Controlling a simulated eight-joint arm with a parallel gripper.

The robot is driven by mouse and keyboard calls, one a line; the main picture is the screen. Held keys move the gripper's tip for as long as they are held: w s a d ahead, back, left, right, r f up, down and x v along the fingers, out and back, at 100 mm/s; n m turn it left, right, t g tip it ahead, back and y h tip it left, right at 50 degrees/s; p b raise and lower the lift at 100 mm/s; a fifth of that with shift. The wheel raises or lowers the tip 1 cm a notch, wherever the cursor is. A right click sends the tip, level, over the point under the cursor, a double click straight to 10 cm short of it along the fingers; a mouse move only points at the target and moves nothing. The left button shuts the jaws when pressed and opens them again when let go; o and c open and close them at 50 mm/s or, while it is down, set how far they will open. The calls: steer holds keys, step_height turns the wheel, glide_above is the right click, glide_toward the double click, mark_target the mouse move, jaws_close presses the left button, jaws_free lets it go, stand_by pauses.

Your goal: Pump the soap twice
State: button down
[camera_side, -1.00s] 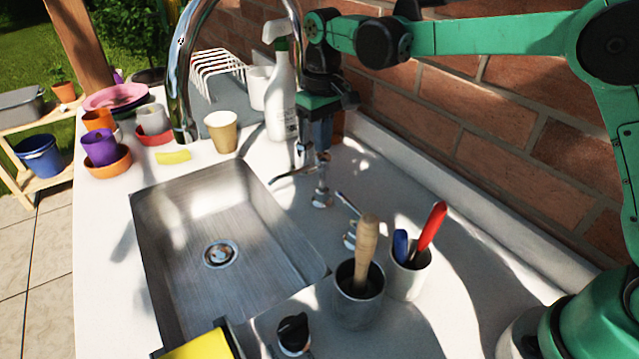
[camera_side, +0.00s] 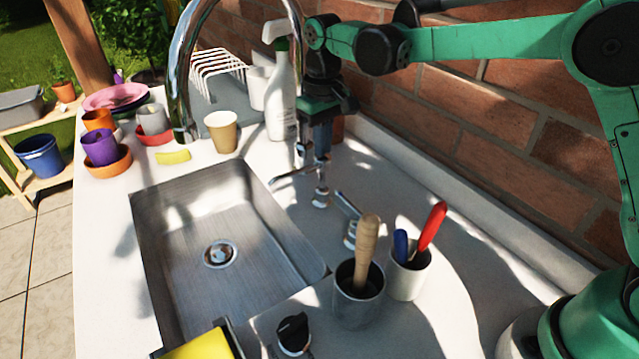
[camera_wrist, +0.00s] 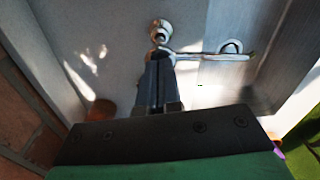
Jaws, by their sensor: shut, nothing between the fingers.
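The chrome soap pump (camera_side: 321,188) stands on the counter between the sink and the brick wall. Its thin spout (camera_side: 292,177) points left over the sink edge. My gripper (camera_side: 321,155) is shut and points down, directly above the pump head. In the wrist view, my gripper (camera_wrist: 160,60) overlaps the pump, and the pump's spout (camera_wrist: 205,57) runs to the right. The fingers hide the pump head, so I cannot tell whether they touch it or how far it is pressed.
The steel sink (camera_side: 190,210) and arched faucet (camera_side: 180,85) lie to the left. A white spray bottle (camera_side: 281,100) stands close behind my gripper. A grey cup with a wooden handle (camera_side: 358,305) and a white utensil cup (camera_side: 408,278) stand in front. The brick wall (camera_side: 480,110) bounds the right.

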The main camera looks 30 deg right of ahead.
steer(key=shift+f, duration=0.8)
steer(key=shift+r, duration=1.2)
steer(key=shift+r, duration=3)
